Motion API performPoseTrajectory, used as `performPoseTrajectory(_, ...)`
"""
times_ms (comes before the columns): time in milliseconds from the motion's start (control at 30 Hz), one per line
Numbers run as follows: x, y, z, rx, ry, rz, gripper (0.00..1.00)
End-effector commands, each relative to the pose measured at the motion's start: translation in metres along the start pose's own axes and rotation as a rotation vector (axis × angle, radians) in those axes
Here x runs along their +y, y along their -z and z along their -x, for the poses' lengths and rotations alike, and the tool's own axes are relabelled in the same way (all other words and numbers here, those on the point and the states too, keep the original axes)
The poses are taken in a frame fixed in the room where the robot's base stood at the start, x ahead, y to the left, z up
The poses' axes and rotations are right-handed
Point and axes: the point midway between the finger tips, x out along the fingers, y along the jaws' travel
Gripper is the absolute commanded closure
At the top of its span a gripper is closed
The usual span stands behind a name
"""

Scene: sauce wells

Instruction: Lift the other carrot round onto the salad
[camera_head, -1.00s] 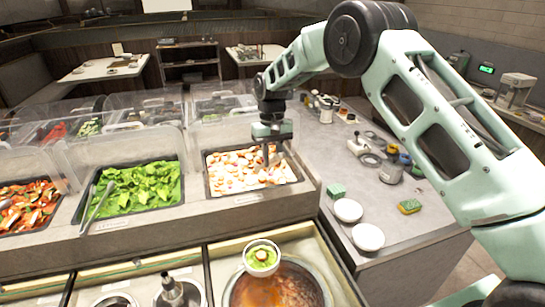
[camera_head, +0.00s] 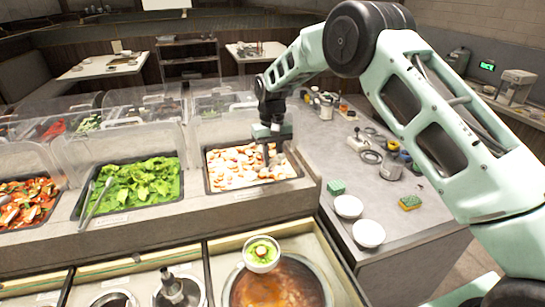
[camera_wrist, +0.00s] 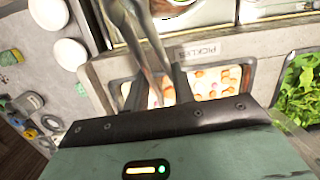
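A pan of orange and white round slices (camera_head: 236,168), which look like the carrot rounds, is set in the counter. My gripper (camera_head: 272,160) points down over the right part of this pan, its tips at or close to the slices. The pan's slices also show in the wrist view (camera_wrist: 212,82), partly hidden behind my gripper. A white bowl (camera_head: 262,268) holds green salad (camera_head: 251,251) with a pale round piece (camera_head: 262,251) on top.
A pan of green leaves (camera_head: 140,187) with tongs (camera_head: 97,203) lies to the left. Clear guards (camera_head: 225,130) stand behind the pans. A pot of orange soup (camera_head: 285,290) is under the bowl. White dishes (camera_head: 368,233) and a sponge (camera_head: 410,202) lie at right.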

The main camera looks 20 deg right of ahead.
Motion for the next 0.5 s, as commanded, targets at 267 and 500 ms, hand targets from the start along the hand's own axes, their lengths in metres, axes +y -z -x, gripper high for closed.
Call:
performPoseTrajectory(267,0.000,0.000,-0.002,0.000,0.000,0.000,0.78)
performPoseTrajectory(500,0.000,0.002,-0.011,0.000,0.000,0.000,0.78)
